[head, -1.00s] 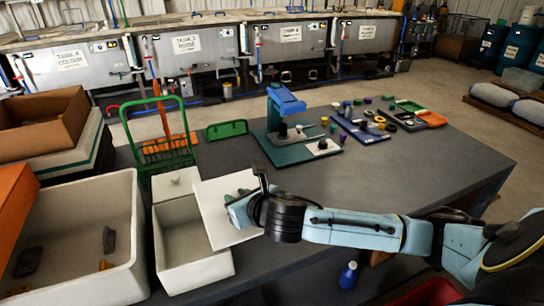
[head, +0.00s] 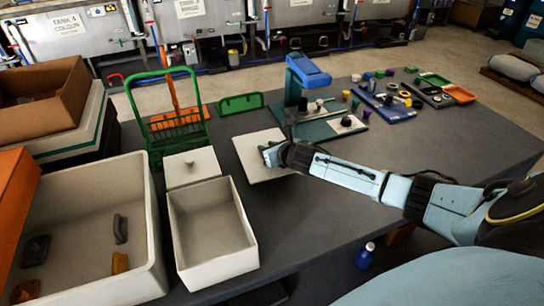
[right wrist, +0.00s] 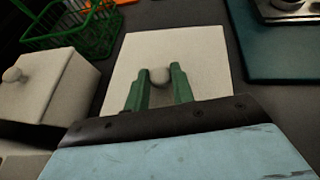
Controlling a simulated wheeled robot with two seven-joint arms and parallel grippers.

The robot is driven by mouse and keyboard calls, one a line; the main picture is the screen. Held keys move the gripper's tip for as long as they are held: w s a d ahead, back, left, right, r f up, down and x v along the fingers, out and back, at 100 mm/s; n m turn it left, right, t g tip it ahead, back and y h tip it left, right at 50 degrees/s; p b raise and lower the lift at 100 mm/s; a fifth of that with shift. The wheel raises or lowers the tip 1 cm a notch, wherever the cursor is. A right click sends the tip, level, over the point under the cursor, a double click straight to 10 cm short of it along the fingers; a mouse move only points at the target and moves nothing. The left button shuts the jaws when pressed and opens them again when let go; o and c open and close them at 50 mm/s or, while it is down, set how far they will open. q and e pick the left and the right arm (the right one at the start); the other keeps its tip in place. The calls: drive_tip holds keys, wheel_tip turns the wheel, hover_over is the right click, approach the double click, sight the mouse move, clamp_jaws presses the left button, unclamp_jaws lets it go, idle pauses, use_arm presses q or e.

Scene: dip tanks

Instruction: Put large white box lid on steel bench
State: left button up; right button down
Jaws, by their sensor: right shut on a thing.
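The large white box lid (head: 252,152) is a flat pale square with a round knob (right wrist: 160,77). It lies level over the dark grey bench top (head: 330,205), to the right of the open white box (head: 253,258). I cannot tell whether its underside touches the bench. My right gripper (head: 270,156) has its green fingers on either side of the knob in the right wrist view (right wrist: 159,82), shut on it. The gripper hides the right part of the lid in the head view. My left gripper is not in view.
A smaller lidded white box (head: 188,177) and a green wire basket (head: 142,112) stand left of the lid. A teal board (head: 345,133) with a blue press (head: 308,70) lies close behind right. A big pale tub (head: 150,225) is at left.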

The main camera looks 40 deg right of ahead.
wheel_tip(320, 180, down, 4)
drive_tip(key=shift+r+b, duration=0.25)
drive_tip(key=shift+b, duration=0.15)
drive_tip(key=shift+f, duration=0.3)
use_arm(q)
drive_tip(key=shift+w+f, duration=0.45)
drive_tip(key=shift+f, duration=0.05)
use_arm(e)
drive_tip(key=shift+f, duration=0.1)
drive_tip(key=c, duration=1.2)
unclamp_jaws()
drive_tip(key=shift+f, duration=0.1)
drive_tip(key=shift+r, duration=0.2)
use_arm(q)
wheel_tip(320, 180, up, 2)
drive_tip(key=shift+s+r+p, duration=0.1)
drive_tip(key=shift+p, duration=0.9)
use_arm(e)
drive_tip(key=v, duration=1.2)
